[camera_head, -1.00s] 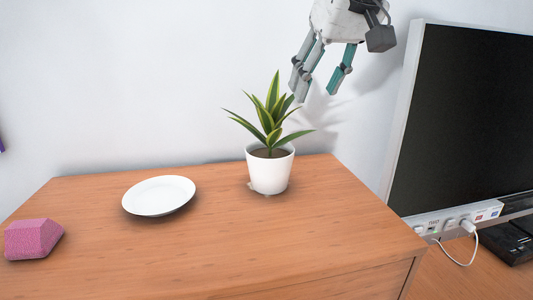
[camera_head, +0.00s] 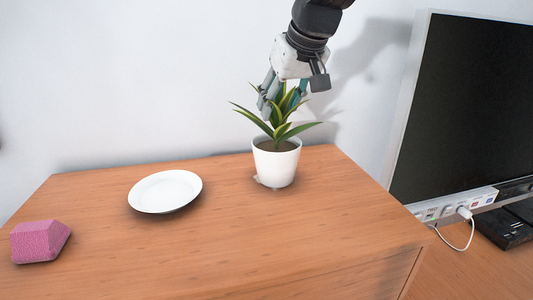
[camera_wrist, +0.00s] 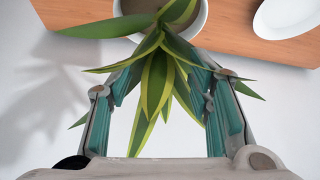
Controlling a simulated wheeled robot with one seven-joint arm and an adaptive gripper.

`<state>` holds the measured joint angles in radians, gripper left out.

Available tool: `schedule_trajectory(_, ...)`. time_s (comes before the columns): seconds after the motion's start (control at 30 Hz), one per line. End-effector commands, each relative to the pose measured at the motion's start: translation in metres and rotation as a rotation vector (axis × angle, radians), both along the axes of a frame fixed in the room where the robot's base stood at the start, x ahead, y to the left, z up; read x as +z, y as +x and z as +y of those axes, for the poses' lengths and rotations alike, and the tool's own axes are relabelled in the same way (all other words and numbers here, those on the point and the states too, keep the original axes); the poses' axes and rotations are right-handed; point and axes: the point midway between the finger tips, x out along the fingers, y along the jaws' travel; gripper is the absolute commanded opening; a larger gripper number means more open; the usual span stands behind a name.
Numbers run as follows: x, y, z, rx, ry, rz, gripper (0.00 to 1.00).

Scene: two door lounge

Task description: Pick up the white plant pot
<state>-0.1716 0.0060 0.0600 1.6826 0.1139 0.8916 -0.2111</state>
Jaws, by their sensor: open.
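The white plant pot (camera_head: 276,166) stands upright on the wooden cabinet top, near its back right. A green, yellow-edged plant (camera_head: 279,126) grows from dark soil in it. My gripper (camera_head: 282,108) is above the pot, pointing down, with its fingers around the upper leaves. In the wrist view my gripper (camera_wrist: 165,95) is open, with leaves between and beyond its teal-padded fingers. The pot's rim (camera_wrist: 199,20) shows at the top of that view, partly covered by leaves. The fingers are apart from the pot.
A white plate (camera_head: 165,191) lies left of the pot; it also shows in the wrist view (camera_wrist: 289,16). A pink block (camera_head: 39,241) sits at the left edge of the wooden top (camera_head: 230,235). A wall is close behind. A large dark screen (camera_head: 465,110) stands to the right.

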Motion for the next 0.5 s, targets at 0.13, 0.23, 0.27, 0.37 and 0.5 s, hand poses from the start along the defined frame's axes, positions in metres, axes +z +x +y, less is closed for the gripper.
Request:
schedule_trajectory(0.13, -0.02, 0.007, 0.004, 0.001, -0.001, 0.004, 0.46)
schedule_trajectory(0.23, -0.027, 0.011, 0.006, 0.0, -0.001, 0.002, 0.46)
schedule_trajectory(0.27, -0.028, 0.012, 0.006, 0.0, -0.001, 0.002, 0.46)
schedule_trajectory(0.37, -0.029, 0.013, 0.006, 0.0, 0.0, 0.001, 0.46)
schedule_trajectory(0.5, -0.029, 0.013, 0.006, 0.0, 0.0, 0.0, 0.46)
